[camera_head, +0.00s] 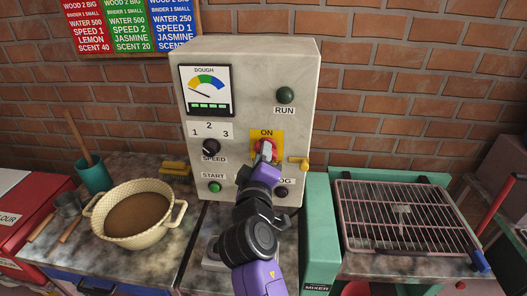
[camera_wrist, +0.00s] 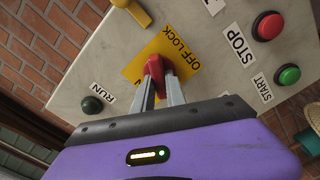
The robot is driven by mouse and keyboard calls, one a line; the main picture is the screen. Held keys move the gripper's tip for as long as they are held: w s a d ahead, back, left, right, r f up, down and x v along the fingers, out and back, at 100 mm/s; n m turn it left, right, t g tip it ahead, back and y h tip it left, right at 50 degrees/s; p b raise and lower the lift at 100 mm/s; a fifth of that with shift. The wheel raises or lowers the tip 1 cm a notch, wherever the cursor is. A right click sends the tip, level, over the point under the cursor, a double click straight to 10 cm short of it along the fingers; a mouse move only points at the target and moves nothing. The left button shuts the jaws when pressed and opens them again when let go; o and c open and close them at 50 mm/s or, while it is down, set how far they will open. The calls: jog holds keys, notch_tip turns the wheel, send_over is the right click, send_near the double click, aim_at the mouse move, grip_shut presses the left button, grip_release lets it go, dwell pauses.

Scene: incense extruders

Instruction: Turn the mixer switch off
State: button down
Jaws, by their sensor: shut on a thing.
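The mixer switch is a red rotary handle (camera_head: 273,146) on a yellow plate (camera_head: 279,136) on the front of the grey control box (camera_head: 240,75). The plate reads ON at its top in the head view. In the wrist view the red handle (camera_wrist: 154,67) stands in front of the plate (camera_wrist: 182,60), where OFF LOCK can be read. My gripper (camera_wrist: 161,88) is shut on the red handle, one finger on each side. In the head view my gripper (camera_head: 265,152) and wrist partly cover the switch and the lower panel.
The RUN lamp (camera_head: 285,95) looks dark green. A speed knob (camera_head: 211,147), green START button (camera_head: 215,187) and yellow lever (camera_head: 299,163) are close by. The red STOP button (camera_wrist: 269,26) shows in the wrist view. A dough bowl (camera_head: 98,226) and wire rack (camera_head: 375,249) flank the box.

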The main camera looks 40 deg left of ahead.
jog(key=n+p, duration=0.2)
jog(key=n, duration=0.4)
jog(key=shift+a+f, duration=0.1)
jog(key=shift+f, duration=0.05)
jog(key=shift+s+f, duration=0.1)
dwell(0.4)
jog(key=c, duration=1.4)
grip_release()
jog(key=shift+o, duration=0.2)
jog(key=v, duration=0.7)
jog(key=shift+s+d+b, duration=0.25)
jog(key=shift+s+b, duration=0.05)
jog(key=shift+b, duration=0.05)
